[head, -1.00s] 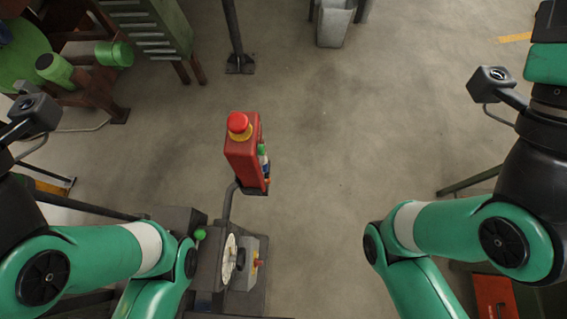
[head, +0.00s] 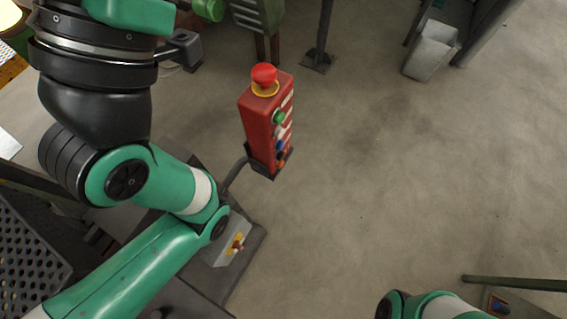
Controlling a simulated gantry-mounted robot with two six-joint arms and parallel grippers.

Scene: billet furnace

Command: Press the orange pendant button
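A red pendant box (head: 258,122) stands upright on a bent grey stalk near the middle of the head view. A red mushroom button (head: 264,75) with a yellow collar sits on its top. A column of small buttons runs down its right-hand face, with a green button (head: 279,117) uppermost, then pale and blue ones. A small orange button (head: 281,163) shows near the bottom of that face. Neither gripper is in view. My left arm's links are left of the pendant, and only a bit of my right arm shows at the bottom right.
A grey control box (head: 229,247) with a small yellow-and-red control stands below the pendant. A dark post (head: 322,35) stands behind it, and a grey bin (head: 431,50) is at the upper right. The floor right of the pendant is clear.

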